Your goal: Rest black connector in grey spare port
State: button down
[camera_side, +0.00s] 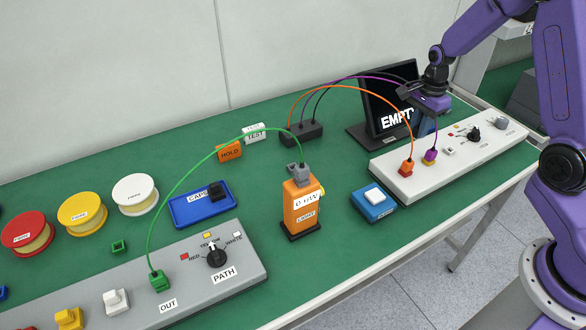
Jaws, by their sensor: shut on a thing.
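My gripper (427,126) is above the back part of the white panel (388,184), in front of the monitor. It is shut, and the black cable (322,98) runs up to it from the black block (301,134). The black connector at that cable's end is hidden by the gripper. A grey piece (502,122) sits at the panel's far right end; I cannot tell whether it is the grey spare port. An orange connector (406,167) and a purple connector (430,156) stand upright on the panel's left part, below the gripper.
The monitor (385,100) reading EMPTY stands close behind the gripper. Orange and purple cables arch near it. An orange LIGHT box (302,208), a blue switch box (373,203) and a grey PATH panel (190,285) stand to the left.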

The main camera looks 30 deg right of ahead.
jog(key=w+a, duration=0.5)
jog(key=a, duration=0.5)
jog(key=w+a, duration=0.5)
jog(key=a, duration=0.5)
jog(key=w+a, duration=0.4)
jog(key=a, duration=0.6)
jog(key=shift+w+a, duration=0.2)
jog(key=shift+w, duration=0.2)
dwell(3.3)
jog(key=shift+f, duration=0.1)
